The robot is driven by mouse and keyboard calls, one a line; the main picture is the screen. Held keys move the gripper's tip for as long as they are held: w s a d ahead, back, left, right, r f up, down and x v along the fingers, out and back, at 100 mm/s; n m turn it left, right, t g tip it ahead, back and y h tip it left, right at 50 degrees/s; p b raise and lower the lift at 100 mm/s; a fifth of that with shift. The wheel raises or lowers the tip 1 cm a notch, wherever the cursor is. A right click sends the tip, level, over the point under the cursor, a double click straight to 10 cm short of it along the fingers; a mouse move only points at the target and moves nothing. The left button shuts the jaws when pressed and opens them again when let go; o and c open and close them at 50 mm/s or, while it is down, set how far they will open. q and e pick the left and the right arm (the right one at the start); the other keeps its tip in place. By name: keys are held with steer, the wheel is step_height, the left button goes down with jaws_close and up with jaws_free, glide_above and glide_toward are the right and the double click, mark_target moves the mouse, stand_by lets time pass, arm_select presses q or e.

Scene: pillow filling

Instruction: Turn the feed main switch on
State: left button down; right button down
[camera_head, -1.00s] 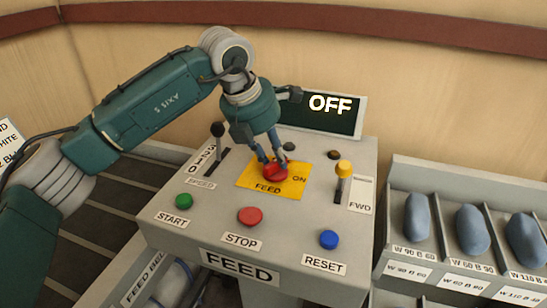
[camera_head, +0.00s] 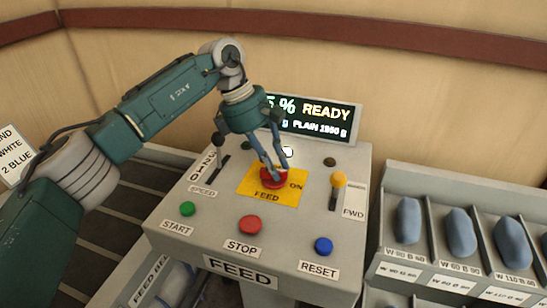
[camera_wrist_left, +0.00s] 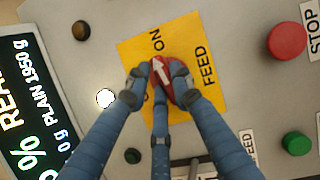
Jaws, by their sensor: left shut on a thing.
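The feed main switch (camera_head: 270,182) is a red rotary knob on a yellow plate (camera_head: 290,197) marked FEED and ON, on the grey control panel. My left gripper (camera_head: 272,170) comes down from above and is shut on the red knob. In the left wrist view the fingers (camera_wrist_left: 160,80) close around the knob (camera_wrist_left: 163,72), and its white arrow points towards the word ON. The display (camera_head: 325,117) behind the panel is lit and reads READY, partly hidden by my left gripper. My right gripper is not in view.
The panel has a green START button (camera_head: 187,208), a red STOP button (camera_head: 249,225) and a blue RESET button (camera_head: 323,246). A black speed lever (camera_head: 218,140) and a yellow-knobbed lever (camera_head: 338,180) stand beside the plate. Bins with blue pillows (camera_head: 461,232) are at right.

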arm_select(q)
steer(key=shift+d+r+m+g+p, duration=0.15)
steer(key=shift+m+g+p, duration=0.3)
steer(key=shift+m, duration=0.55)
steer(key=c, duration=1.8)
jaws_free()
steer(key=shift+o, duration=0.2)
steer(key=v, duration=1.2)
